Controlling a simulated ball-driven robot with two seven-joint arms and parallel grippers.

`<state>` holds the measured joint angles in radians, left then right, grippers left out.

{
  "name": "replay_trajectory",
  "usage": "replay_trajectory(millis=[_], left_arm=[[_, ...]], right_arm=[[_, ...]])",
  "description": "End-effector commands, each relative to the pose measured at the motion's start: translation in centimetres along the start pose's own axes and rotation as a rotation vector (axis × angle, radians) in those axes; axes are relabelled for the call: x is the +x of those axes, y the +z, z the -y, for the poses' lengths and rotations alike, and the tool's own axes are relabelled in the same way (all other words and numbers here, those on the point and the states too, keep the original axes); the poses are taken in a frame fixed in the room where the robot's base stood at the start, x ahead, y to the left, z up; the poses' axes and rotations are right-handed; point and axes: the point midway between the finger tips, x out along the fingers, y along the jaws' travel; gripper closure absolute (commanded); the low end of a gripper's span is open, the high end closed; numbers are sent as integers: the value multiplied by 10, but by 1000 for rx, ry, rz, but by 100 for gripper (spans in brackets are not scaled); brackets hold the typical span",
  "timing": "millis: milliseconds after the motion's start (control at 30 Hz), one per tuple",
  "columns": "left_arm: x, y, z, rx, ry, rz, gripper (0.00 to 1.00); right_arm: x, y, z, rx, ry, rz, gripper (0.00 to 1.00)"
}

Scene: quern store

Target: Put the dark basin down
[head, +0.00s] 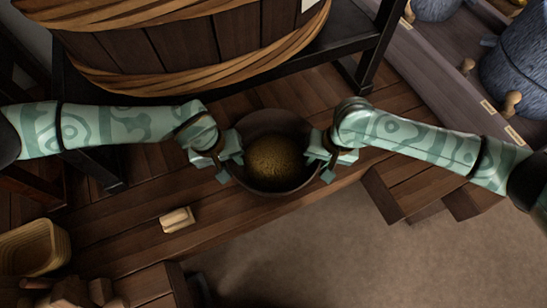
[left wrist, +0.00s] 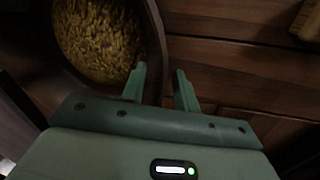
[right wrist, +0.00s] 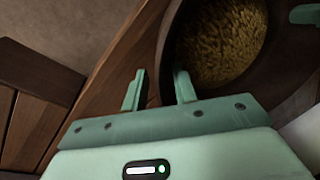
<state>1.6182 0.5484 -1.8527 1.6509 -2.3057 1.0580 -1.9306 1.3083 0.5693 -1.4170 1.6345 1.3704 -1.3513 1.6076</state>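The dark basin (head: 268,122) is upright at the middle of the plank platform in the head view and appears to rest on it. It holds yellow-brown grain (head: 276,160). My left gripper (head: 231,167) is at its left side. In the left wrist view the fingers (left wrist: 160,88) stand apart, one inside the rim (left wrist: 156,40) and one outside. My right gripper (head: 319,167) is at its right side. In the right wrist view the fingers (right wrist: 159,90) stand apart around the rim (right wrist: 169,45), with a gap showing. The basin's underside is hidden.
A large wooden tub (head: 190,45) on a dark stand is behind the basin. A small pale block (head: 177,220) lies on the planks at front left, and a wicker basket (head: 35,250) is at far left. Wooden steps (head: 410,195) are at right. Open floor (head: 330,250) lies in front.

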Motion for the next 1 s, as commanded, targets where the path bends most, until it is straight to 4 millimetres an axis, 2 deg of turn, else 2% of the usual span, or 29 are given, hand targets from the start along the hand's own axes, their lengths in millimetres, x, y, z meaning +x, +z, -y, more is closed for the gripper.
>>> replay_trajectory(millis=[100,300,433,567,667,1000], left_arm=[[-29,-1,0,2,2,-4,70],[-73,-1,1,-1,-2,-2,70],[-90,-1,2,-2,-3,-2,70],[-97,0,2,-2,-3,0,70],[-98,0,2,-2,-4,0,70],[-97,0,2,-2,-4,0,70]], right_arm=[[0,0,0,0,-1,0,72],[0,0,1,0,-2,1,72],[0,0,1,0,-2,1,72],[-6,0,1,-1,-3,0,72],[-20,-1,1,-2,-3,-1,72],[-96,-1,0,-2,-2,-2,72]])
